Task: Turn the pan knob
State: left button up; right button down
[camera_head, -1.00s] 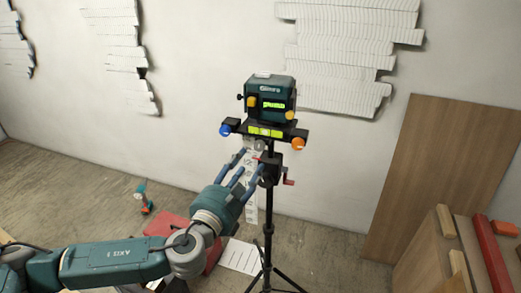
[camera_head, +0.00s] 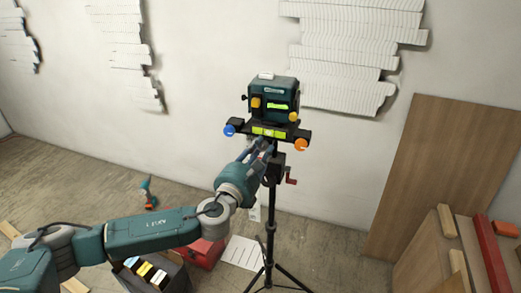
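A teal and black instrument (camera_head: 272,97) with a lit green display stands on a black tripod (camera_head: 270,215) in front of the wall. Below it is a black bar with a yellow-green level strip, a blue knob (camera_head: 229,130) at the left end and an orange knob (camera_head: 301,144) at the right end. A red-tipped crank (camera_head: 290,180) sticks out lower right. No label shows which one is the pan knob. My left gripper (camera_head: 264,146) has its fingertips just under the middle of the bar, at the tripod head. The fingers hide what they reach, and their closure is unclear.
A red case (camera_head: 206,252), a white sheet (camera_head: 242,252) and an open box (camera_head: 150,270) lie on the floor left of the tripod. A green and orange drill (camera_head: 148,194) stands farther left. Wood boards (camera_head: 440,170) lean at the right.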

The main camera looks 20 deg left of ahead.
pick_arm(q)
grip_shut()
jog(key=shift+f+n, duration=0.1)
jog(key=shift+n, duration=0.3)
jog(key=shift+b, duration=0.3)
